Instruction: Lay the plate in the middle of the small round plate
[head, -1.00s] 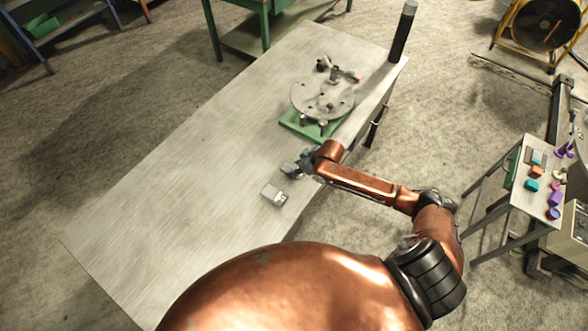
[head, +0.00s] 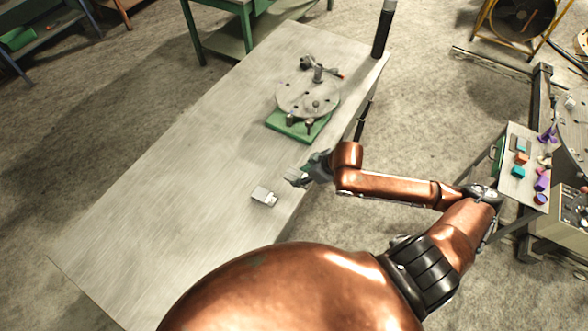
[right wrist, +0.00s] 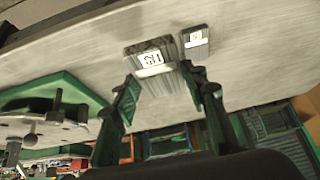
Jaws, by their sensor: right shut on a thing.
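A small grey plate with a white label (right wrist: 150,58) is held between the fingertips of my right gripper (right wrist: 158,74). In the head view the right gripper (head: 300,176) is above the table's right edge, with the held plate (head: 292,178) small at its tip. The round grey plate (head: 293,97) stands on a green base, farther up the table and apart from the gripper. It also shows at the left of the right wrist view (right wrist: 15,128). My left gripper is not in view.
A second small labelled block (head: 264,195) lies on the long table (head: 160,170) near the gripper. Knobs and a clamp-like arm (head: 322,72) stand on the round plate. A dark post (head: 383,30) rises at the far corner. The table's left part is clear.

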